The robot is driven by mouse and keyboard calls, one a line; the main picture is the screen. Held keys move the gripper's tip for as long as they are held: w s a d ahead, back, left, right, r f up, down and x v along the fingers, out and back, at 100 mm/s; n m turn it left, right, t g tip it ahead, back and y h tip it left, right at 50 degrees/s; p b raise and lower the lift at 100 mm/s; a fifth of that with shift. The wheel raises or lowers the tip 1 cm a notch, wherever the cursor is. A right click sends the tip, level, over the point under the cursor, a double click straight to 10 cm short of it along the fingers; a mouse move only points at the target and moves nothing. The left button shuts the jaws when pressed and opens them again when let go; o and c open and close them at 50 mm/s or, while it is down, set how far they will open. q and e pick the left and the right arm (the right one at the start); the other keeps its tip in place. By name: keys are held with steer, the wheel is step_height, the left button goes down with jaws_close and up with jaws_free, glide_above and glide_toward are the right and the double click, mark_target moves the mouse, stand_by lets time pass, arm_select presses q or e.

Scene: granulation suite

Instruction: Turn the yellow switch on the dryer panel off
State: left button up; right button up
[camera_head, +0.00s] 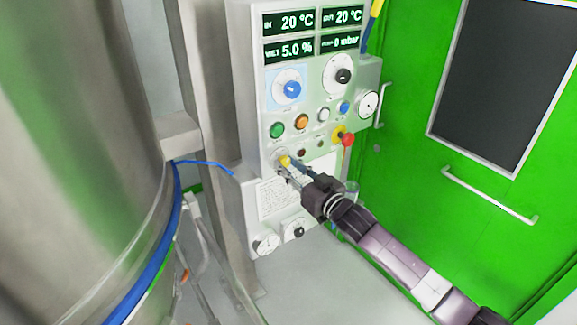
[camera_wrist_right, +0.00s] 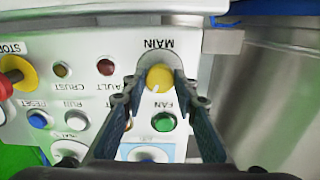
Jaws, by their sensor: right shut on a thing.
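The dryer panel (camera_head: 262,100) is a pale upright box with displays, knobs and buttons. Its yellow switch (camera_head: 283,161) sits at the lower left of the button area. In the right wrist view the yellow switch (camera_wrist_right: 159,77) is a round knob with a white mark, on a grey round plate beside the label MAIN, which reads upside down. My right gripper (camera_head: 290,166) reaches it from the lower right. In the wrist view my right gripper's fingers (camera_wrist_right: 159,84) stand on both sides of the knob, shut on it. My left gripper is not in view.
Close by are a green button (camera_head: 277,130), an orange button (camera_head: 301,121) and a red stop knob (camera_head: 347,140) on yellow. A large steel vessel (camera_head: 85,150) stands left. A green door (camera_head: 430,190) with a handle is at right.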

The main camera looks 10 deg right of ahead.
steer(key=shift+c, duration=0.6)
steer(key=shift+n, duration=0.4)
steer(key=n, duration=0.4)
steer(key=shift+n, duration=0.3)
steer(key=n, duration=0.6)
steer(key=shift+n, duration=0.3)
steer(key=o, duration=1.2)
steer(key=shift+c, duration=0.2)
steer(key=shift+s, duration=0.1)
steer(key=v, duration=1.1)
steer(key=shift+s+d, duration=0.2)
steer(key=shift+s, duration=0.15)
